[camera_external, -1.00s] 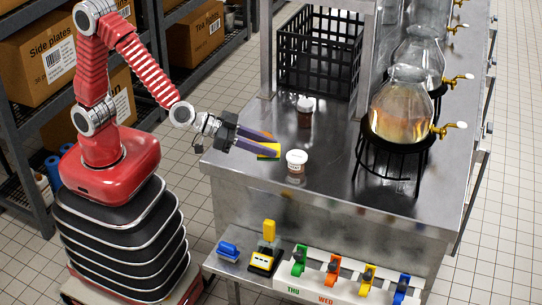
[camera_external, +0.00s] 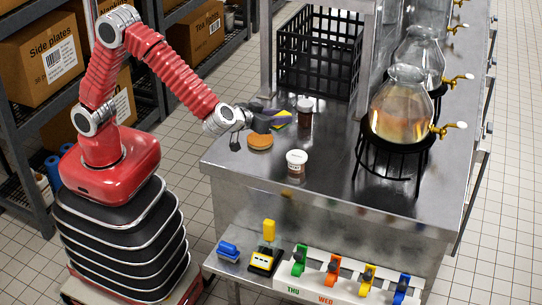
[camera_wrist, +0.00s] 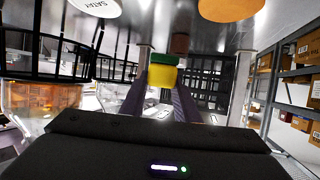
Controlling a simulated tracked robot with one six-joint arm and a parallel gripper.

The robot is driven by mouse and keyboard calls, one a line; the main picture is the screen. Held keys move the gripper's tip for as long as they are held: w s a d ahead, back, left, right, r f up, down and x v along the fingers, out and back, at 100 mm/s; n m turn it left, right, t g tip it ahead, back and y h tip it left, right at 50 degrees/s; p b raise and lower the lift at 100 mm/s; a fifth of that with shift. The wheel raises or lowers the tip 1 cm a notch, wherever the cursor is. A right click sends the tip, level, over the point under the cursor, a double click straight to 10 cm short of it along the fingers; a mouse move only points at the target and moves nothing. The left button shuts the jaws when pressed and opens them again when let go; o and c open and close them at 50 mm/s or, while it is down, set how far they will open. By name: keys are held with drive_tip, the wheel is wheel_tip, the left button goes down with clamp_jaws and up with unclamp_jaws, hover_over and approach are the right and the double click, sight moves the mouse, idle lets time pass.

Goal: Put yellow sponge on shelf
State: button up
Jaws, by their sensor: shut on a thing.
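The yellow sponge (camera_external: 280,124), with a green layer, is between the fingers of my gripper (camera_external: 272,119). My gripper is shut on it and holds it over the steel counter (camera_external: 335,165), apparently raised, near the brown jar. The wrist view shows the yellow and green faces of the sponge (camera_wrist: 162,76) between the purple fingers. A shelf rack (camera_external: 60,115) with cardboard boxes stands at the left, behind my arm. The pictures do not show which shelf the task means.
A round orange-brown item (camera_external: 260,142) and a white-lidded jar (camera_external: 297,168) stand on the counter. A brown jar (camera_external: 304,115) is close to the sponge. A black crate (camera_external: 318,55) is behind; glass dispensers (camera_external: 403,105) are right. Colored clips line the front ledge.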

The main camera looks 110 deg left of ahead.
idle(0.3)
drive_tip(key=shift+f, duration=3.05)
drive_tip(key=shift+f, duration=1.9)
drive_tip(key=shift+f, duration=0.1)
drive_tip(key=o, duration=1)
drive_tip(key=v, duration=1.2)
drive_tip(key=shift+s, duration=0.15)
